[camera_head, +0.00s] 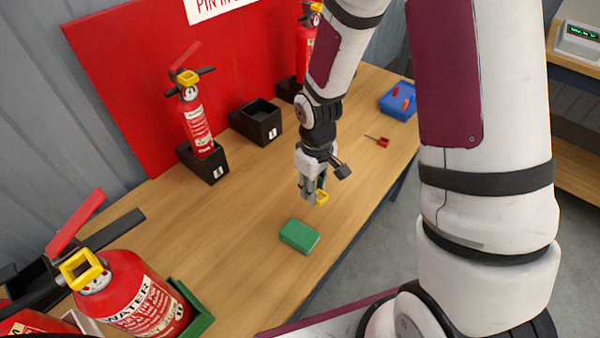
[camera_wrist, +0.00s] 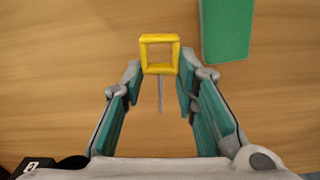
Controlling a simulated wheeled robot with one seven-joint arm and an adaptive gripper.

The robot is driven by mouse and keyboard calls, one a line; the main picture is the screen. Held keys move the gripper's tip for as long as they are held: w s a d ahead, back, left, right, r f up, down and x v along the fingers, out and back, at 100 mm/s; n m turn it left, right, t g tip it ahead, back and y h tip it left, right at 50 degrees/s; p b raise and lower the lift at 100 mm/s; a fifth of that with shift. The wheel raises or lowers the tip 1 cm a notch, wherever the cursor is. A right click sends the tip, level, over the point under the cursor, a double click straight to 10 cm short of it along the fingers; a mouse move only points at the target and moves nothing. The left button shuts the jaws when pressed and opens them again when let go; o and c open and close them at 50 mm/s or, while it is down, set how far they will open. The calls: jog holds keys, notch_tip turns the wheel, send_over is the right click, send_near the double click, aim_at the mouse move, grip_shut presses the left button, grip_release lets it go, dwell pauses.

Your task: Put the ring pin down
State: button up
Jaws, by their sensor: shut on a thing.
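The ring pin (camera_wrist: 160,41) has a yellow square ring and a thin grey shaft. My gripper (camera_wrist: 160,82) is shut on it, with the ring standing out past the fingertips and the shaft lying between the fingers in the wrist view. In the head view my gripper (camera_head: 312,195) hangs over the wooden table, and the yellow ring (camera_head: 322,198) shows at its fingertips. How high the pin is above the table I cannot tell exactly.
A green block (camera_head: 299,236) lies close by on the table (camera_head: 235,215). Extinguishers (camera_head: 195,120) stand at the left and back, near an empty black holder (camera_head: 256,122). A red-ringed pin (camera_head: 381,141) and a blue tray (camera_head: 399,101) are farther back. Bare wood surrounds the gripper.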

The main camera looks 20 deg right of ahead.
jog(key=shift+s+a+f+n+b, duration=0.1)
jog(key=shift+s+f+n+b, duration=0.2)
jog(key=shift+f, duration=0.3)
jog(key=shift+s+a+f+n+b, duration=0.1)
jog(key=shift+s+f+n+b, duration=0.1)
jog(key=shift+s+f+b, duration=0.25)
jog(key=w, duration=0.5)
jog(key=w+d+f, duration=0.1)
jog(key=w, duration=0.4)
jog(key=w+d, duration=0.1)
jog(key=w, duration=0.4)
jog(key=shift+d+f, duration=0.15)
jog(key=shift+f, duration=0.15)
jog(key=shift+w+f, duration=0.2)
jog(key=shift+w, duration=0.1)
jog(key=shift+f, duration=1.55)
jog(key=shift+f, duration=0.15)
jog(key=o, duration=0.9)
